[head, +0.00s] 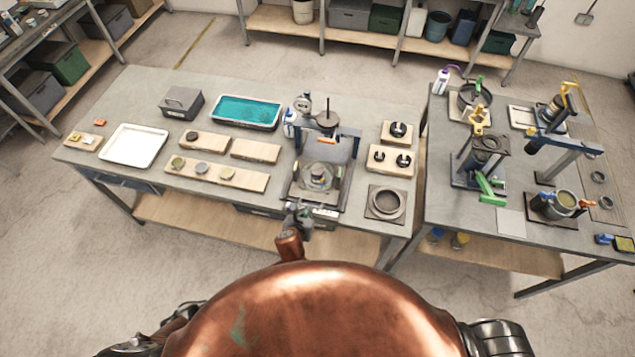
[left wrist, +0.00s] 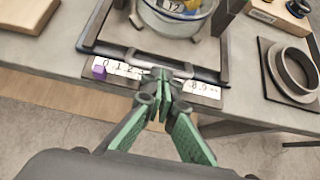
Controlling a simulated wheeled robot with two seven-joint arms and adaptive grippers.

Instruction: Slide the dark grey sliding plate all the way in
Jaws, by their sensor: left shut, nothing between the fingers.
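The dark grey sliding plate (left wrist: 208,74) sits low in the lever frame (head: 343,143) at the front edge of the left table, with a metal bar handle (left wrist: 145,60) along its front. A white number scale (left wrist: 122,70) with a purple marker (left wrist: 100,72) runs in front of it. My left gripper (head: 302,211) is shut and empty. In the left wrist view its fingertips (left wrist: 161,76) are at the handle, over the middle of the scale; I cannot tell whether they touch. My right gripper is not in view.
A glass-like round pot (left wrist: 180,18) stands on the plate. A ring on a square base (head: 385,203) lies to the right and wooden boards (head: 215,175) to the left. A second table (head: 440,185) with other frames stands at the right. Floor in front is clear.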

